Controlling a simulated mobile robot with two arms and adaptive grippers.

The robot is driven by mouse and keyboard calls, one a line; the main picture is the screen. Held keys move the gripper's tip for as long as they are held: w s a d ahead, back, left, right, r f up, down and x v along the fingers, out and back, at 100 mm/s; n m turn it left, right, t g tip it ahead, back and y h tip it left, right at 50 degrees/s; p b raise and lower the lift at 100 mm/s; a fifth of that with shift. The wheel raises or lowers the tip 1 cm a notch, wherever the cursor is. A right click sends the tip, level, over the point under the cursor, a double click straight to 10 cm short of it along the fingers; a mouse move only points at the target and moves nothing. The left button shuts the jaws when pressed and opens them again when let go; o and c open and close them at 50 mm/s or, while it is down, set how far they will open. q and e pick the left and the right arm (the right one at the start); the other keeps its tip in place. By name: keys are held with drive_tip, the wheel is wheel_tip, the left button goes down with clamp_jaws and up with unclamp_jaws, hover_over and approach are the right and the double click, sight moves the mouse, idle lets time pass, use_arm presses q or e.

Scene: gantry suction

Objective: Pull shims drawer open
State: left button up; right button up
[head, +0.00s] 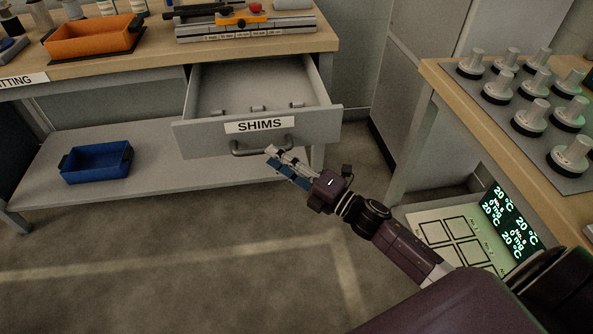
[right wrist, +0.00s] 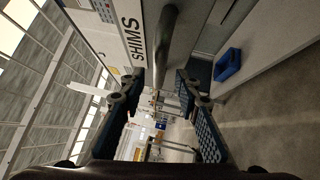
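The grey shims drawer (head: 187,139) is pulled out from under the workbench, with its inside visible. Its front carries a white SHIMS label (head: 259,125) and a bar handle (head: 240,151). In the right wrist view the handle (right wrist: 168,42) runs in line with the gap between the fingers. My right gripper (head: 271,158) is at the right end of the handle. Its two fingers are apart in the right wrist view (right wrist: 161,82). I cannot tell whether they touch the handle. My left gripper is not in view.
Several small metal pieces (head: 258,108) lie in the drawer. A blue bin (head: 97,162) sits on the lower shelf (head: 165,177), an orange bin (head: 92,38) on the bench top. A second bench (head: 447,78) with several suction cups stands at right. The floor in front is clear.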

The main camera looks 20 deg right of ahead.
drive_tip(key=v, duration=0.7)
idle(0.3)
